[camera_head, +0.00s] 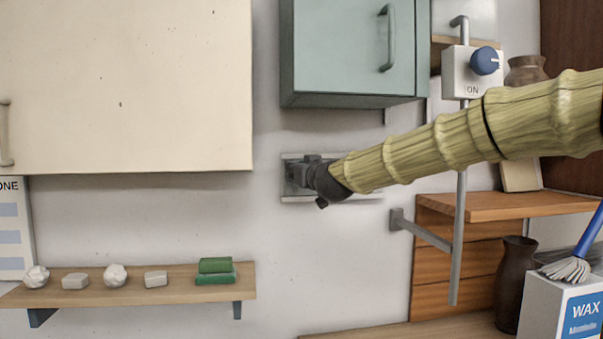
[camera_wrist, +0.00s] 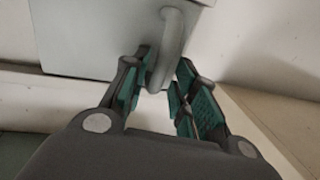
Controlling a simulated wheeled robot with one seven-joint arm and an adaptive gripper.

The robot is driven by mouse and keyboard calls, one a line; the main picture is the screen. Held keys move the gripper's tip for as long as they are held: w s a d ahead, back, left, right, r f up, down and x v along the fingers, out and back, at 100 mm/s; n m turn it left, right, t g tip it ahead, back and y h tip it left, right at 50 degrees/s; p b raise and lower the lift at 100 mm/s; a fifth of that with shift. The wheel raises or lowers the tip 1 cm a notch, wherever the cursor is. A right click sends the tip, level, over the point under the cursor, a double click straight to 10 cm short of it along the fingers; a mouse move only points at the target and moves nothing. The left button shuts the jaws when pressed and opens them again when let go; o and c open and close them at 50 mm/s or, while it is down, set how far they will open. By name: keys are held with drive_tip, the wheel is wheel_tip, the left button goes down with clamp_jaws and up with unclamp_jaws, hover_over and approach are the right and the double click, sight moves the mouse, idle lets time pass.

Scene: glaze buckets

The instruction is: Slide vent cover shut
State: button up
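The vent (camera_head: 370,197) is a grey plate fixed to the white wall, mostly hidden behind my arm in the head view. A darker grey block, apparently the vent cover (camera_head: 296,173), shows at the plate's left end. In the wrist view, the cover (camera_wrist: 85,40) is a flat grey panel with a curved grey handle (camera_wrist: 170,45). My gripper (camera_wrist: 160,92) has its teal-padded fingers apart, one on each side of the handle's lower end. The handle lies close to the left finger, and I cannot tell if they touch. In the head view, my dark gripper (camera_head: 322,187) is at the cover.
A teal cabinet (camera_head: 337,45) hangs above the vent, and a cream cabinet (camera_head: 125,85) is at left. A shelf (camera_head: 130,298) with several small items is below left. A switch box (camera_head: 457,82) on a pole stands near my arm, above a wooden shelf (camera_head: 510,206).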

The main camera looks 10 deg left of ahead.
idle(0.4)
drive_tip(key=v, duration=1.2)
drive_tip(key=shift+f, duration=0.1)
